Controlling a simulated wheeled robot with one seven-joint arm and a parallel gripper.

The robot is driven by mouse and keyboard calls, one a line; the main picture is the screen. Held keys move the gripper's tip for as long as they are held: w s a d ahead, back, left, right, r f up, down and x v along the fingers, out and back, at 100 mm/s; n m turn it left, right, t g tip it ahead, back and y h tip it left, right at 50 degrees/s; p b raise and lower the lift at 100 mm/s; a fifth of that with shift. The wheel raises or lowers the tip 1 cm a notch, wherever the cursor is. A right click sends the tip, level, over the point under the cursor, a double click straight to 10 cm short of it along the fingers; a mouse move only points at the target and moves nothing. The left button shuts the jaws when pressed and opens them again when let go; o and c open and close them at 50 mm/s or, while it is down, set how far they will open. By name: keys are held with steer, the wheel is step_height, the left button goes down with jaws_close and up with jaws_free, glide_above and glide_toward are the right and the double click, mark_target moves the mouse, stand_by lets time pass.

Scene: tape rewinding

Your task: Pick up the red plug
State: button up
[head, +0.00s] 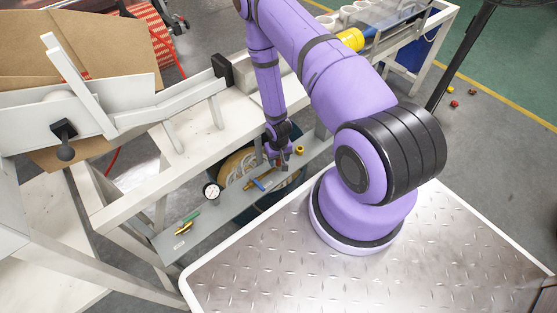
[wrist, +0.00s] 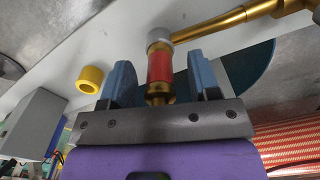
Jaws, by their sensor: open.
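The red plug (wrist: 160,67) is a short red cylinder with a brass end toward me and a pale grey collar at its far end. It shows in the wrist view between the two blue fingers of my gripper (wrist: 160,76). The fingers are open, one on each side, with a visible gap between each finger and the plug. In the head view my gripper (head: 278,157) is low over the narrow grey shelf (head: 225,214). I cannot clearly make out the plug there.
A brass pipe piece (wrist: 238,18) adjoins the plug's collar in the wrist view. A yellow ring (wrist: 90,79) lies to the left. On the shelf are a round gauge (head: 211,190) and a green-and-brass fitting (head: 188,222). The white frame beam (head: 160,183) runs alongside the shelf.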

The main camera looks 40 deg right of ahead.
steer(key=shift+f, duration=0.1)
steer(key=shift+c, duration=0.2)
jaws_close()
step_height(320, 180, up, 2)
steer(key=shift+s+a+r, duration=0.1)
steer(key=shift+s+r, duration=0.3)
steer(key=shift+r, duration=0.45)
steer(key=s+a, duration=0.2)
steer(key=s, duration=0.5)
steer(key=s+a+r, duration=0.1)
steer(key=s+a, duration=0.1)
steer(key=s, duration=0.5)
steer(key=shift+s+a+r, duration=0.2)
steer(key=shift+a, duration=0.2)
